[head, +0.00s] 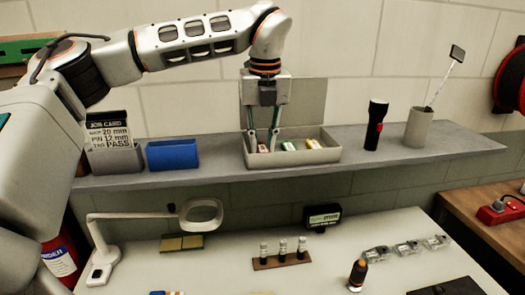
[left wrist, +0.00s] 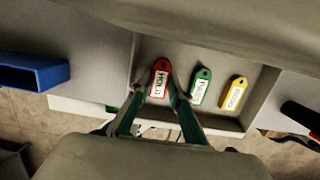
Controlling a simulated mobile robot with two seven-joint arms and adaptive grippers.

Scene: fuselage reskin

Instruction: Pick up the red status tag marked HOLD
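The red tag marked HOLD (left wrist: 159,80) lies in the left part of an open grey tray on the shelf; in the head view its red edge (head: 262,147) shows between the fingers. My left gripper (head: 262,146) points down into the tray from above. In the left wrist view its fingertips (left wrist: 155,87) stand apart on either side of the red tag, the right one very close to it. I cannot tell whether either touches. The green tag (left wrist: 201,86) and the yellow tag (left wrist: 234,94) lie to the right. My right gripper is not in view.
The tray (head: 320,156) has an upright lid behind it. A blue bin (head: 172,155) stands to its left, a black flashlight (head: 375,125) and a grey cup (head: 418,128) to its right. A bench with a magnifier lamp (head: 202,214) lies below the shelf.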

